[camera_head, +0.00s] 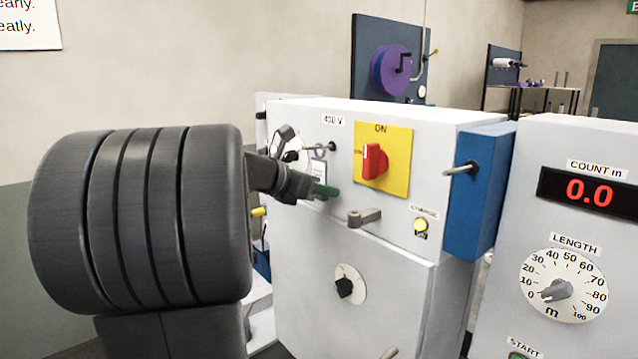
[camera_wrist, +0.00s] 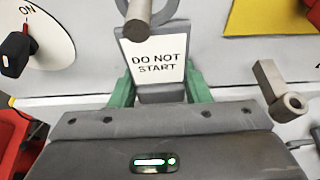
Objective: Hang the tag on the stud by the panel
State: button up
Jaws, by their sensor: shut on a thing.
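The tag (camera_wrist: 158,66) is a white plate reading "DO NOT START" with a grey ring (camera_wrist: 168,14) at its top. My gripper (camera_wrist: 162,92) is shut on the tag's lower end between its green fingertips. The grey stud (camera_wrist: 137,14) crosses the ring's opening in the wrist view, its end over the tag's top edge. In the head view the tag (camera_head: 319,171) is upright at the panel face, and the stud (camera_head: 309,147) sticks out under the voltage label. The ring looks to be around the stud, but I cannot tell for sure. My gripper (camera_head: 322,189) is partly hidden by my arm.
A red switch on a yellow plate (camera_head: 397,180) is right of the tag. A grey lever (camera_head: 364,217) juts out below it and shows close to my gripper in the wrist view (camera_wrist: 288,103). A blue box (camera_head: 478,205) with a peg is farther right.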

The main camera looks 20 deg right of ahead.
jog(key=shift+a+r, duration=0.1)
jog(key=shift+a, duration=0.05)
jog(key=shift+s+a+r+p, duration=0.15)
jog(key=shift+a+p, duration=0.2)
jog(key=shift+a, duration=0.05)
jog(key=shift+a, duration=0.1)
jog(key=a, duration=0.1)
jog(key=s+a, duration=0.1)
jog(key=a, duration=0.1)
jog(key=a+p, duration=0.1)
jog(key=shift+s+a+r, duration=0.3)
jog(key=shift+s, duration=0.05)
